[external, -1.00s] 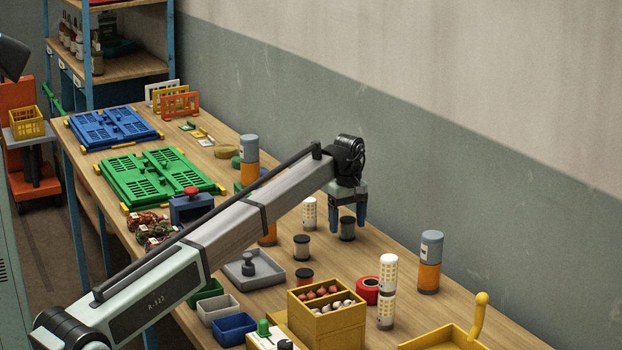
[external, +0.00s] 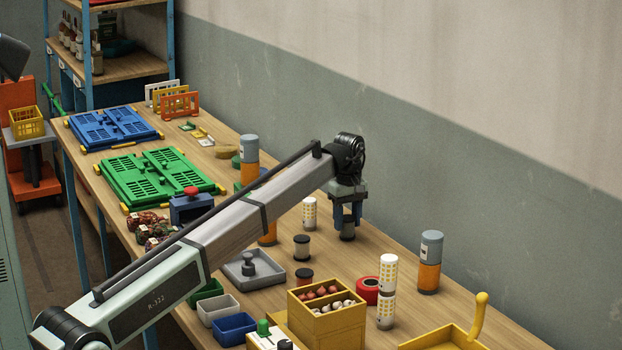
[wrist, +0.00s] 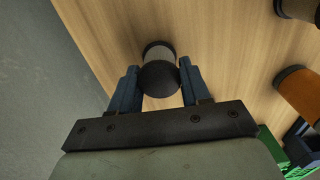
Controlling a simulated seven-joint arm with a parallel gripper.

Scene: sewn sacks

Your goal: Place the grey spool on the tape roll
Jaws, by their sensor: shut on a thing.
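The grey spool (external: 347,233) with dark ends stands upright on the table near the wall, between the fingers of my gripper (external: 347,222). In the wrist view the spool (wrist: 160,72) sits between the blue fingertips, and my gripper (wrist: 160,84) is shut on it. The spool's upper part is partly hidden by the fingers in the external view. The red tape roll (external: 368,290) lies flat on the table, nearer the camera, beside a white cylinder with yellow marks.
A similar spool (external: 302,247) stands left of my gripper. A white patterned cylinder (external: 387,291), a grey-and-orange canister (external: 430,262) and a yellow box (external: 327,322) stand around the tape roll. Bare table lies between my gripper and the tape roll.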

